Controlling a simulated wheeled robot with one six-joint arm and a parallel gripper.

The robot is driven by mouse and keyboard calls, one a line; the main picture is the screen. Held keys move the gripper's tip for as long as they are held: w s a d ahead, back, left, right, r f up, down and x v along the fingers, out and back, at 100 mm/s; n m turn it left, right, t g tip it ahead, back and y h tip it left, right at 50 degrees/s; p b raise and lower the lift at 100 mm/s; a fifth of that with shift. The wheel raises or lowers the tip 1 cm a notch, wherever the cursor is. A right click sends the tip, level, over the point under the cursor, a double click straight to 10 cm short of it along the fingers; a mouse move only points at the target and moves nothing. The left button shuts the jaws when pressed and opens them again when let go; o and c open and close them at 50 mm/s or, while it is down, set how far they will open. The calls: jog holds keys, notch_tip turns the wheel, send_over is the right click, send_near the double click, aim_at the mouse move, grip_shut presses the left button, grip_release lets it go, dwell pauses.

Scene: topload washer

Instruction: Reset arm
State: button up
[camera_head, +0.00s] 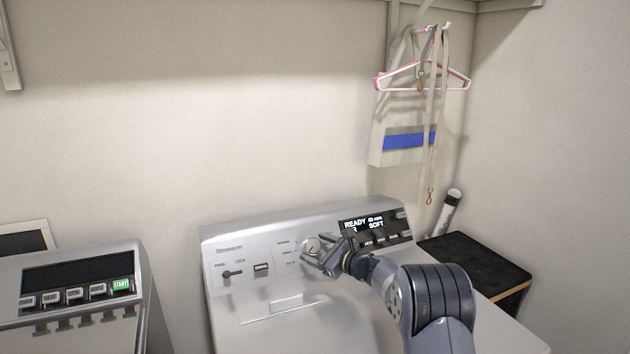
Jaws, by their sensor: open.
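My gripper (322,258) is at the washer's control panel, just in front of or at the round silver dial (311,245). The fingers look open, and I cannot tell whether they touch the dial. My arm reaches in from the lower right over the topload washer (262,312). The washer's display (363,223) is lit and reads "READY" and "SOFT". A small dark lever (232,273) is on the left of the panel. The washer's lid looks closed.
A second control panel (77,279) with a green START button stands at the left. A black-topped stand (478,262) is to the right. Pink and white hangers (421,78) and a box with a blue stripe (396,150) hang on the wall. Space above the washer's left side is free.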

jog(key=shift+s+a+m+t+h+p, duration=0.15)
jog(key=shift+m+t+h+p, duration=0.6)
jog(key=shift+m, duration=0.95)
jog(key=shift+s+a+m+t+h+p, duration=0.15)
jog(key=shift+m+t+h, duration=0.4)
jog(key=shift+m+t, duration=0.9)
jog(key=shift+m+g, duration=0.3)
jog(key=shift+m, duration=0.05)
jog(key=shift+b+v, duration=0.85)
jog(key=shift+v, duration=1.9)
jog(key=shift+d+f, duration=0.15)
jog(key=shift+d, duration=0.05)
